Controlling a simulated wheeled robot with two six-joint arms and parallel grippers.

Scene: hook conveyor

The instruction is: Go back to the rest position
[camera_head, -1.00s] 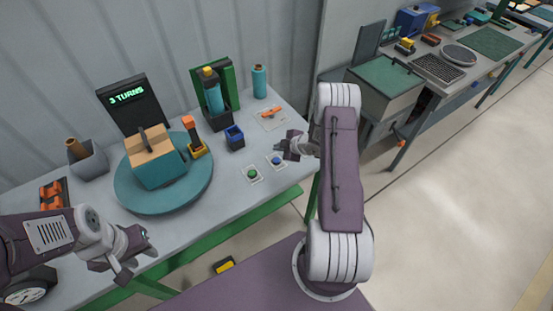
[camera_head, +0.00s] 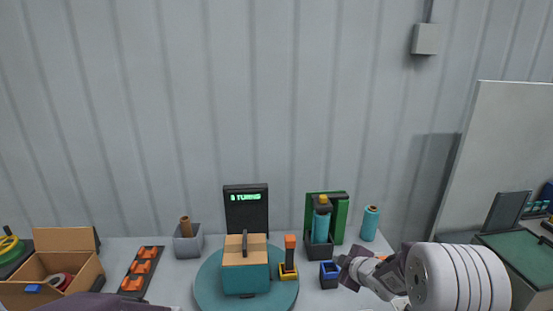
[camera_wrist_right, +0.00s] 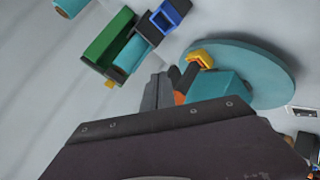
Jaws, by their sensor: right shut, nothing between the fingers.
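My right gripper (camera_head: 352,268) shows at the lower right of the head view, with its white wrist joint to its right. It is shut and empty, held in front of the table near a small blue-rimmed cup (camera_head: 329,276). Its grey fingers (camera_wrist_right: 158,92) also show, closed together, in the right wrist view. My left gripper is out of view; only a purple part of my left arm shows at the bottom left edge of the head view.
A teal turntable (camera_head: 207,289) carries a teal and tan box (camera_head: 245,275). Behind it stands a black display (camera_head: 245,208). A teal bottle (camera_head: 321,226) stands by a green holder, another (camera_head: 370,223) to its right. An open carton (camera_head: 88,272) sits left.

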